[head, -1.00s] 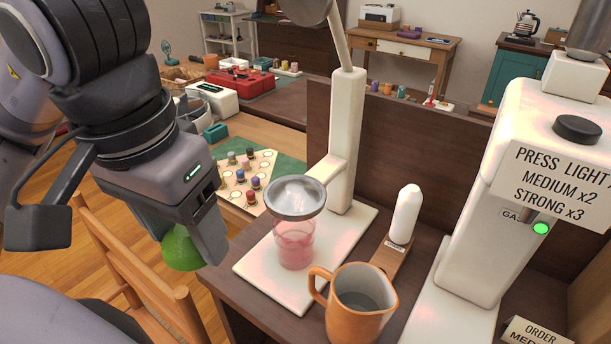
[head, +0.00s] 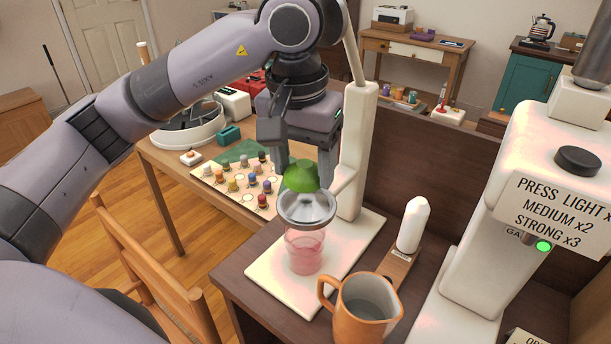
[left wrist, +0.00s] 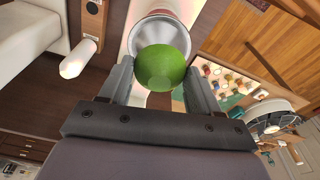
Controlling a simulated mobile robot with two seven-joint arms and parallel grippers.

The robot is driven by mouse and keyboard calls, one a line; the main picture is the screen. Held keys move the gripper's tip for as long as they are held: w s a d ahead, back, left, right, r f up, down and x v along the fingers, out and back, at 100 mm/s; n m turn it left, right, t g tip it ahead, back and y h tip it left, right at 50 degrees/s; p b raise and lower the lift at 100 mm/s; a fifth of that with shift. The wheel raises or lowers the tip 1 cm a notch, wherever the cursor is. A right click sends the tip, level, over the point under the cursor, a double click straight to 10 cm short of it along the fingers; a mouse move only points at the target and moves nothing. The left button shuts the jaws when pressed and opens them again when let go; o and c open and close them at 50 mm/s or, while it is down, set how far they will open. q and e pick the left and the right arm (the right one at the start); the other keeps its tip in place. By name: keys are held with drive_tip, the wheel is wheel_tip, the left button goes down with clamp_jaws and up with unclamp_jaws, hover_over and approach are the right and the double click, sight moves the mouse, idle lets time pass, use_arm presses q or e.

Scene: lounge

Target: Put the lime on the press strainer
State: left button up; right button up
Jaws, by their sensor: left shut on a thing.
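The green lime (head: 301,176) is between the fingers of my left gripper (head: 303,168), which is shut on it. The lime is right above the metal press strainer (head: 306,207), low over its bowl; I cannot tell whether they touch. The strainer sits on top of a clear glass (head: 304,250) with pink liquid, on the white press base (head: 345,255). In the left wrist view the lime (left wrist: 160,66) covers part of the strainer's rim (left wrist: 161,20). My right gripper is not in view.
The white press column (head: 358,150) stands close behind the strainer, with its lever above. An orange jug (head: 363,310) is in front, and a white-handled tool (head: 412,226) on a wooden block is to the right. A large white dispenser (head: 478,200) fills the right side.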

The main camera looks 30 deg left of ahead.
sight(305, 167)
use_arm(q)
drive_tip(key=shift+w+f, duration=0.25)
wheel_tip(305, 167, down, 3)
drive_tip(key=shift+f+p, duration=0.1)
drive_tip(key=shift+p, duration=0.2)
drive_tip(key=shift+f+b, duration=0.45)
drive_tip(key=shift+b, duration=0.2)
drive_tip(key=shift+f, duration=0.1)
drive_tip(key=o, duration=1.2)
drive_tip(key=shift+c, duration=0.2)
